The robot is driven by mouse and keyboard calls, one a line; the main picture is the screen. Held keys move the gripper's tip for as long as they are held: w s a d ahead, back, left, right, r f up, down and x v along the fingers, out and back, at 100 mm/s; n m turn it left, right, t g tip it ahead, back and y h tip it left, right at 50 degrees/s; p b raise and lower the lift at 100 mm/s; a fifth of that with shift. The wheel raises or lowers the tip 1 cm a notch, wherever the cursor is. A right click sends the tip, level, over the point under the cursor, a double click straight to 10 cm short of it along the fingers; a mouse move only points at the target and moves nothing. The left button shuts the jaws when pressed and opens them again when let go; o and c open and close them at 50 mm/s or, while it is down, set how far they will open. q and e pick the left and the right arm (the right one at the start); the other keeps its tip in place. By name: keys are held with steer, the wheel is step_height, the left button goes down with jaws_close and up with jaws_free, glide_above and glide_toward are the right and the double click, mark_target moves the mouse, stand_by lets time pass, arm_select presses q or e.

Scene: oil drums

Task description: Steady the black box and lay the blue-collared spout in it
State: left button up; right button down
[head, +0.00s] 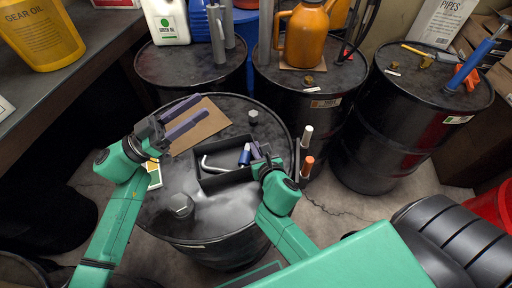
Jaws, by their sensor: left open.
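The black box (222,181) is an open tray on the middle drum. The blue-collared spout, a pale bent tube with a blue collar (245,155), appears within the box's outline, its bent end to the left. I cannot tell whether it rests on the box floor. My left gripper (183,117) is open and empty, above the brown cardboard and up-left of the box, apart from it. My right gripper (261,156) is at the box's right end, close beside the blue collar. Its fingers are mostly hidden by its own body, so its grip is unclear.
The middle drum top (233,212) also holds brown cardboard (203,126), a large hex nut (181,205) and a small grey piece (253,117). White-tipped (307,133) and orange-tipped (308,164) items stand at its right edge. Other drums with jugs and tools stand behind.

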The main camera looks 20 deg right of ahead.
steer(key=c, duration=1)
jaws_free()
steer(key=shift+o, duration=0.2)
steer(key=v, duration=1.1)
steer(key=shift+s, duration=0.2)
steer(key=shift+s+r, duration=0.2)
steer(key=shift+s, duration=0.15)
steer(key=shift+w, duration=0.1)
